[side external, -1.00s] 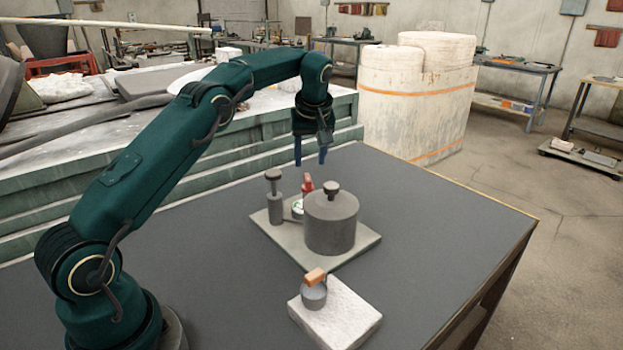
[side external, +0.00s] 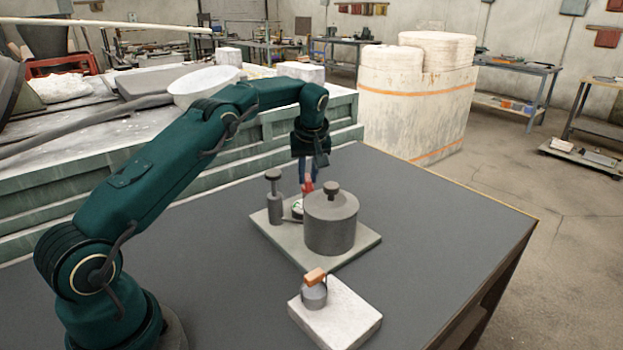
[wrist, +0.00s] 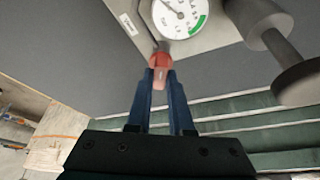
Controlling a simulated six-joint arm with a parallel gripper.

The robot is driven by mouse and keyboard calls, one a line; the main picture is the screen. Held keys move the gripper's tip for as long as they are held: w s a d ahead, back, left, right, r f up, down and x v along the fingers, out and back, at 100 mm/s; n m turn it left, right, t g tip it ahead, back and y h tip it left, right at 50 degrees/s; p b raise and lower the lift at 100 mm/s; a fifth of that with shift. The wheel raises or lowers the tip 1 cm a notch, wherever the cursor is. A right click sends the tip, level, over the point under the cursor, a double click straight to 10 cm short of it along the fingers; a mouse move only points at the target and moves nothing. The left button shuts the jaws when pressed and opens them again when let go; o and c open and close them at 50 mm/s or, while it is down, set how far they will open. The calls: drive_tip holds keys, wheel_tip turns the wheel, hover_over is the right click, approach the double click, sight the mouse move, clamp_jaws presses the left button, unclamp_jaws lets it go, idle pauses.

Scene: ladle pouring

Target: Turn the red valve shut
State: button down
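The red valve (side external: 308,186) stands beside a white-faced gauge (side external: 297,207), behind the grey cylindrical pot (side external: 331,226). In the wrist view, the red valve's handle (wrist: 161,72) lies between my gripper's blue fingertips (wrist: 161,80), which look closed against its sides. My gripper (side external: 309,182) points down from above, behind the pot. In the wrist view, the gauge (wrist: 180,16) shows a needle and a green arc. The pot partly hides the valve's base in the side view.
The pot, gauge and a grey hand pump (side external: 274,203) share a light base plate (side external: 343,254). In front, a small grey vessel with an orange handle (side external: 315,289) rests on a white block (side external: 338,324). The table's right side is clear.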

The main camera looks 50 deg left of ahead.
drive_tip(key=shift+s+m, duration=0.1)
drive_tip(key=shift+m, duration=0.3)
drive_tip(key=m+h, duration=0.1)
drive_tip(key=m, duration=0.1)
drive_tip(key=m+t+h, duration=0.1)
drive_tip(key=m, duration=0.2)
drive_tip(key=shift+s+a+m, duration=0.1)
drive_tip(key=shift+a+m, duration=0.05)
drive_tip(key=shift+m, duration=0.15)
drive_tip(key=m+h, duration=0.1)
drive_tip(key=m, duration=0.1)
drive_tip(key=m+t+h, duration=0.1)
drive_tip(key=m, duration=0.2)
drive_tip(key=shift+a, duration=0.1)
drive_tip(key=shift+m, duration=0.3)
drive_tip(key=c, duration=0.8)
unclamp_jaws()
drive_tip(key=v, duration=0.5)
drive_tip(key=shift+r, duration=0.1)
